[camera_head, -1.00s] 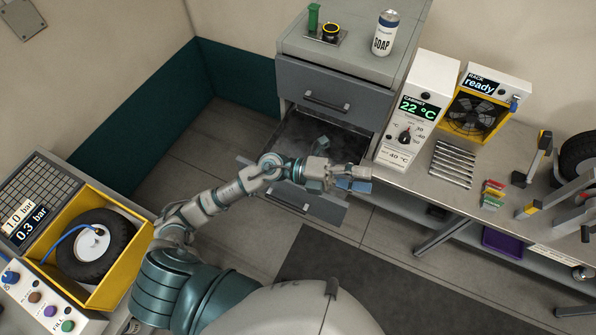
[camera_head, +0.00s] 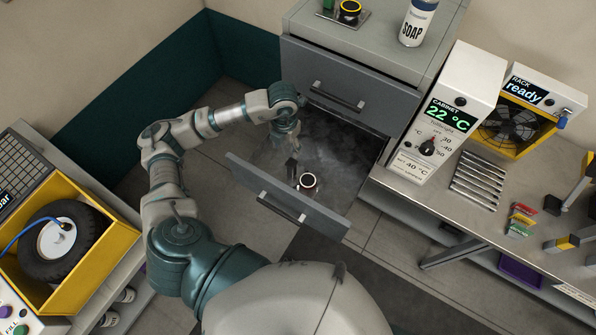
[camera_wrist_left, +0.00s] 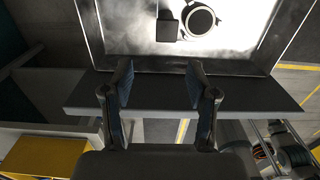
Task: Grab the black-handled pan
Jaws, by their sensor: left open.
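A small round pan (camera_head: 308,183) with a pale rim stands in the pulled-out lower drawer (camera_head: 335,217), near its front panel. A black block-like part (camera_head: 291,168) beside it looks like its handle. In the left wrist view the round pan (camera_wrist_left: 201,19) and the dark part (camera_wrist_left: 168,26) show at the top, inside the drawer. My left gripper (camera_head: 284,142) is over the left side of the drawer, pointing down, close to the dark part. In the left wrist view its fingers (camera_wrist_left: 160,75) are apart with nothing between them. My right gripper is not in view.
Mist hangs in the drawer. A cabinet control box (camera_head: 440,115) and bench stand right. A tyre (camera_head: 62,243) in a yellow box is at left.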

